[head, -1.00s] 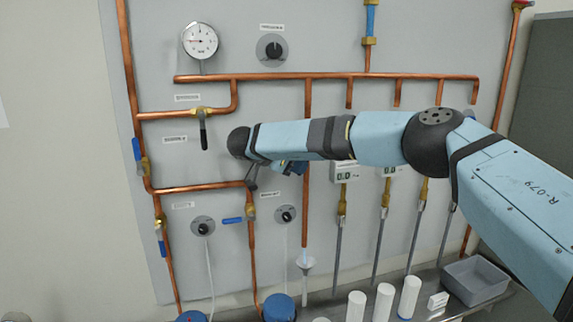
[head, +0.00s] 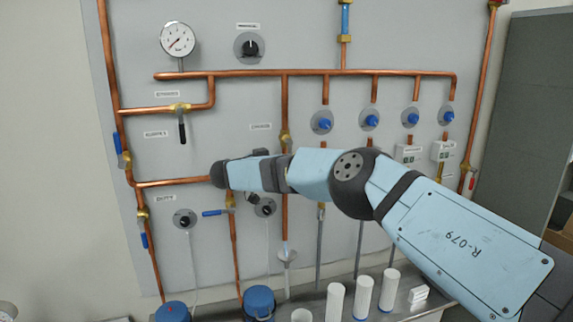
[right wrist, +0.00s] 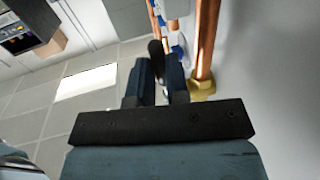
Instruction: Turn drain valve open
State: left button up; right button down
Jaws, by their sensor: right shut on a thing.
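A brass valve (head: 285,138) sits on the vertical copper pipe that runs down to a small funnel (head: 288,256). I take it for the drain valve; its label is too small to read. My right arm covers the pipe just below it, so its lever is hidden in the head view. In the right wrist view, my right gripper (right wrist: 156,84) is shut on a dark lever handle (right wrist: 155,48), beside a brass fitting (right wrist: 201,88) on a copper pipe. The gripper's fingers are hidden in the head view. My left gripper is not in view.
The grey panel (head: 235,105) carries a gauge (head: 178,39), copper pipes, a black-handled valve (head: 182,124) and several blue knobs (head: 369,120). Blue-lidded containers (head: 258,301) and white cylinders (head: 362,297) stand below. My right arm crosses in from the right.

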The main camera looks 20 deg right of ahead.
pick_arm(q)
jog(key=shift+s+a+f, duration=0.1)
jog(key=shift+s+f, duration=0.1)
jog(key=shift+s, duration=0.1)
pick_arm(e)
jog(key=c, duration=1.1)
grip_release()
pick_arm(q)
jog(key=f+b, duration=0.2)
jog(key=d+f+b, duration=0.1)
jog(key=b, duration=0.1)
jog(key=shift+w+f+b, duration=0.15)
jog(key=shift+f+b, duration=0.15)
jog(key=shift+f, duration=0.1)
pick_arm(e)
jog(key=s+a, duration=0.2)
jog(key=a, duration=1.1)
jog(key=shift+s+a+f, duration=0.15)
jog(key=shift+s+a, duration=0.1)
jog(key=shift+s, duration=0.1)
jog(key=shift+f, duration=0.1)
